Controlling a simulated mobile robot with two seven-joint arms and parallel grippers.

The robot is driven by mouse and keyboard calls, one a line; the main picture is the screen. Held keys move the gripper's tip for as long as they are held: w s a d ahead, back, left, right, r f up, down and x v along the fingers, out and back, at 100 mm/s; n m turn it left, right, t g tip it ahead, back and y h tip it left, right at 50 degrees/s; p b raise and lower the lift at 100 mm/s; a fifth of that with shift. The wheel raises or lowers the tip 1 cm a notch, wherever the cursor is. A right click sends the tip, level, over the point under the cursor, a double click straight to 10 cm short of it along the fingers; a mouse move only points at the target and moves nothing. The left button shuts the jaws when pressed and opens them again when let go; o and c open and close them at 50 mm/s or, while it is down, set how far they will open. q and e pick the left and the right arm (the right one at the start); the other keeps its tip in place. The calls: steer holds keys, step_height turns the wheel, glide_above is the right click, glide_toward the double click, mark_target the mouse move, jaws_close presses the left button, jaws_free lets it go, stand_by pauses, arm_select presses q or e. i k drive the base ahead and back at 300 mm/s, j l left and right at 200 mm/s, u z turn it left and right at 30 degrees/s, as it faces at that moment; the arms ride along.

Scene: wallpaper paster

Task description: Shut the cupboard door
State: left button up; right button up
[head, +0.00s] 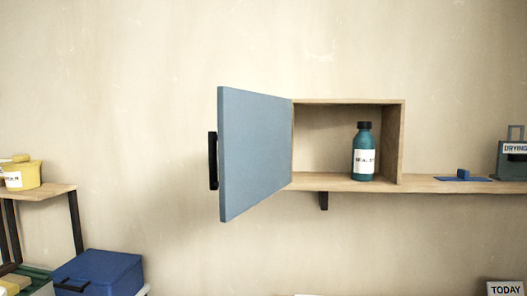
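The cupboard (398,145) is a small wooden box on a wall shelf in the middle of the head view. Its blue-grey door (255,150) stands wide open, hinged on the cupboard's left side and swung out toward me. A black handle (213,161) is on the door's outer face, at the free left edge. A teal bottle (364,150) with a dark cap and a white label stands upright inside the cupboard. Neither of my grippers is in view.
The wooden shelf (430,185) runs right, holding a small blue item (463,175) and a dark container labelled DRYING (513,160). At left are a small table (50,189) with a yellow tub (23,174) and a blue box (100,270). The space before the door looks clear.

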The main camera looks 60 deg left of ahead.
mark_target(254, 137)
steer(key=k+j+u, duration=0.25)
steer(key=k+j, duration=0.15)
steer(key=j, duration=0.2)
steer(key=k+j+u, duration=0.15)
steer(key=j, duration=0.15)
steer(key=k+j+u, duration=0.1)
steer(key=j, duration=0.25)
steer(key=k+j+u, duration=0.15)
steer(key=j, duration=0.2)
steer(key=k, duration=0.05)
